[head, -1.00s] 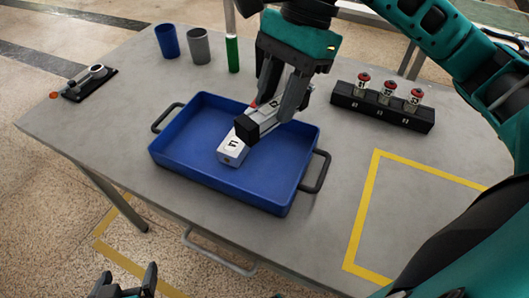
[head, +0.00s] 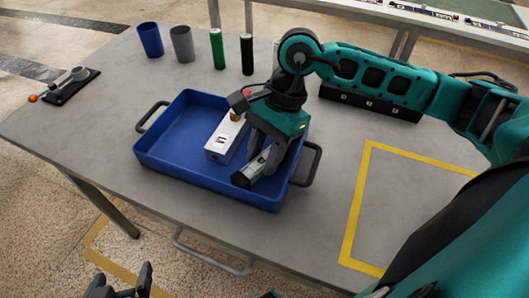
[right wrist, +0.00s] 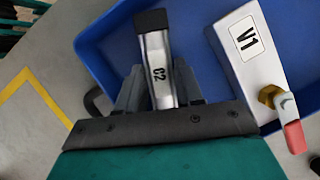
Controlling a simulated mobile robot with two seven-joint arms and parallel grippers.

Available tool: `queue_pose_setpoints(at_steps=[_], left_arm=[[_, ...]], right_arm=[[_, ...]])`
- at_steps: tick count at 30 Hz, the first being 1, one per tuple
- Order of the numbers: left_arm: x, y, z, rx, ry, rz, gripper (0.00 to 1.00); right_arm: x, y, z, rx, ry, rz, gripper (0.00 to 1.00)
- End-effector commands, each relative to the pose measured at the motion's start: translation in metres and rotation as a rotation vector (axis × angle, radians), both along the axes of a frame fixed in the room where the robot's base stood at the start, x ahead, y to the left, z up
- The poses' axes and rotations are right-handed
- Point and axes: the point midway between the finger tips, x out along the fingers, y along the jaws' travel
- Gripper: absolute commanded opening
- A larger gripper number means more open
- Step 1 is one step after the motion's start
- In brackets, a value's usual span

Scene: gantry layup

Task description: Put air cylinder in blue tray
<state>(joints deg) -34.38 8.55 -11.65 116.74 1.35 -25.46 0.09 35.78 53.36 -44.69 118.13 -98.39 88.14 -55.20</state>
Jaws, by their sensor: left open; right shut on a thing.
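The blue tray (head: 165,172) sits on the grey table; it fills much of the right wrist view (right wrist: 96,50). My right gripper (head: 262,158) is low over the tray's right half, shut on the silver air cylinder (head: 246,176), which has a black end and is marked C2 in the right wrist view (right wrist: 157,68). The cylinder is within the tray's outline; whether it touches the floor I cannot tell. A white block marked V1 (head: 222,140), (right wrist: 246,45) lies in the tray beside it. My left gripper (head: 122,282) is open and empty at the bottom left.
A blue cup (head: 150,41), a grey cup (head: 181,44), a green cylinder (head: 217,49) and a black cylinder (head: 247,54) stand behind the tray. A black rack (head: 390,108) is partly hidden by my right arm. The yellow-taped area (head: 400,205) at right is clear.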

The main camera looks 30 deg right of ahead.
Motion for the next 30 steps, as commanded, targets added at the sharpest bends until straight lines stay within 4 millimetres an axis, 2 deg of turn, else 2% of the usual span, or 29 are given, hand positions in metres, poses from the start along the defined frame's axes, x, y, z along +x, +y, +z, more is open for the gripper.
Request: queue_pose_setpoints(at_steps=[3,4,12,20,23,26,30], left_arm=[[0.0,0.0,0.0,0.0,-0.001,0.0,0.91],[0.0,0.0,0.0,0.0,-0.002,0.0,0.91],[0.001,0.0,0.001,-0.001,-0.003,0.0,0.91],[0.001,0.0,0.001,0.0,-0.004,0.001,0.91],[0.001,0.001,0.002,0.0,-0.004,0.0,0.91],[0.001,0.001,0.003,0.001,-0.004,0.001,0.91],[0.001,0.002,0.004,0.003,-0.006,0.003,0.91]], right_arm=[[0.0,0.0,-0.001,-0.002,0.001,-0.001,0.0],[0.0,0.0,-0.002,-0.003,0.003,-0.001,0.39],[0.0,0.0,-0.001,-0.003,0.003,-0.001,0.64],[0.0,-0.001,0.0,-0.003,0.002,-0.001,0.65],[0.001,-0.003,0.006,-0.004,0.0,-0.002,0.65],[0.003,-0.009,0.02,-0.004,-0.002,-0.003,0.65],[0.007,-0.02,0.048,-0.004,-0.004,-0.003,0.65]])
